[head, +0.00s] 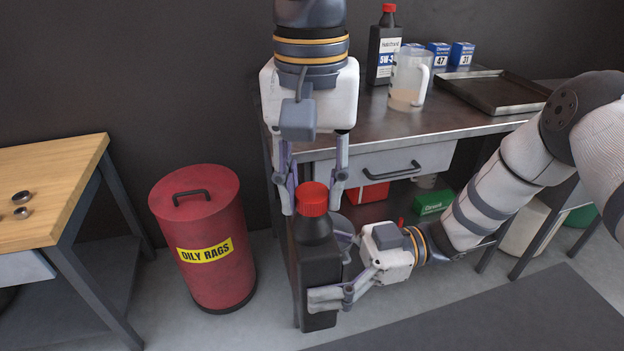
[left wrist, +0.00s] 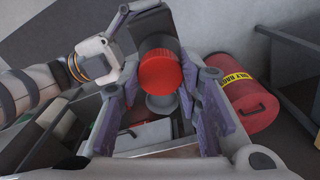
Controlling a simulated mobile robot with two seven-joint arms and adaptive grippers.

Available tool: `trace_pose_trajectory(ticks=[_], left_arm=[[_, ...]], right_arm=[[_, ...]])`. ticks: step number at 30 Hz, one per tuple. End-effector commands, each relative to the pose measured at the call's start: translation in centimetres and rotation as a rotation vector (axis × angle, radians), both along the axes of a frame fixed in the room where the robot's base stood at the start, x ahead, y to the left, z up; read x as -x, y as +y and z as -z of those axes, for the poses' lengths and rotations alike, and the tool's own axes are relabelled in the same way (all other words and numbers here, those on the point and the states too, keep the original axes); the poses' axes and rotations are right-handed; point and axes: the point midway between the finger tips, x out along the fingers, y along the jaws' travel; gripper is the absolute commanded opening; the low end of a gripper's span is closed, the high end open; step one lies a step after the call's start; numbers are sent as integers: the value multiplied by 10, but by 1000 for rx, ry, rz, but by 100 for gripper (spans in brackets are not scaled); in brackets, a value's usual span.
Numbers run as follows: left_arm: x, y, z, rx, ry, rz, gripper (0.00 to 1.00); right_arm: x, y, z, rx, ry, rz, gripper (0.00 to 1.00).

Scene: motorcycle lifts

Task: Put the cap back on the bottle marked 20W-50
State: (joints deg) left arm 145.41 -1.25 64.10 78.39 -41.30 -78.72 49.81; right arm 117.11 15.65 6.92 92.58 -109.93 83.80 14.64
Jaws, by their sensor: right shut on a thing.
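A black bottle (head: 318,262) is held upright off the floor, in front of the bench. My right gripper (head: 328,264) is shut on its body from the right. A red ribbed cap (head: 313,197) sits at the top of its neck; whether it is screwed down cannot be told. My left gripper (head: 312,206) points down from above, its fingers open on either side of the cap with gaps. The left wrist view shows the cap (left wrist: 160,73) between the spread fingers and the bottle (left wrist: 160,28) behind it. No 20W-50 mark shows on the held bottle.
The steel bench (head: 440,123) holds another black bottle (head: 384,50) marked 5W-3, its last part hidden, a jug (head: 408,80), small boxes (head: 450,54) and a tray (head: 494,92). An oily rags bin (head: 205,240) and a wooden table (head: 50,180) stand left.

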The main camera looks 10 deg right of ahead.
Motion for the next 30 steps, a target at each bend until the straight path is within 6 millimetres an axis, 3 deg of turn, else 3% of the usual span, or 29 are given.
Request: trace_pose_trajectory(ticks=[1,3,9,11,20,25,26,28,30], left_arm=[[0,0,-1,-1,-1,0,10],[0,0,-1,-1,-1,0,0],[0,0,-1,-1,-3,48,0],[0,0,-1,-1,-4,154,0],[-1,1,0,-3,-9,953,0],[-1,1,0,-3,-10,990,0],[-1,1,0,-3,-10,990,35],[-1,1,0,-3,-10,989,51],[-1,1,0,-3,-10,989,54]], right_arm=[[0,0,-2,-4,-3,0,2],[0,0,-2,-4,-3,0,2],[0,0,-2,-4,-3,0,2],[0,0,-2,-4,-3,0,2],[0,0,-2,-4,-3,-1,2],[0,0,-2,-4,-3,-1,2],[0,0,-2,-4,-3,-1,2],[0,0,-2,-4,-3,-1,2],[0,0,-2,-4,-3,-1,2]])
